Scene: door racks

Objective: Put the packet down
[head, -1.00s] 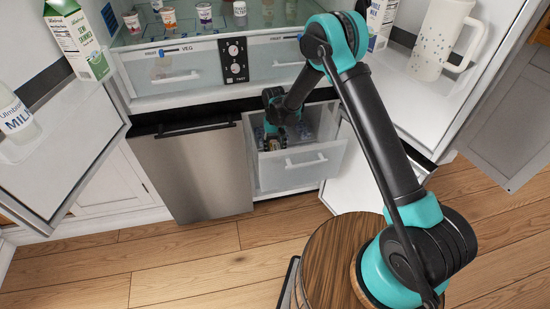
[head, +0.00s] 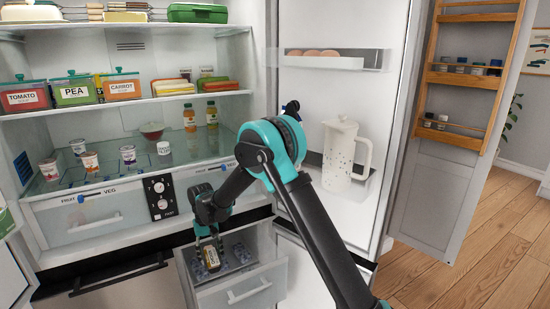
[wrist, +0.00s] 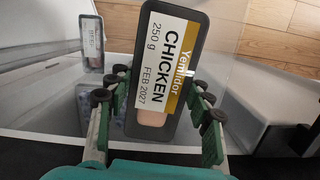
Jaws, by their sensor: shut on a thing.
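The packet (wrist: 168,75) is a dark tray with a white and gold label reading "Yemildor CHICKEN 250 g". My gripper (wrist: 160,104) is shut on it, with a finger on each side, in the wrist view. In the head view the packet (head: 211,256) hangs upright below my gripper (head: 209,242), over the open freezer drawer (head: 240,290). I cannot tell whether the packet touches the drawer floor.
Bluish items (head: 241,252) lie in the drawer. Another labelled packet (wrist: 91,42) shows at the wrist view's upper left. The open fridge door (head: 330,215) with a white jug (head: 343,158) stands to the right.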

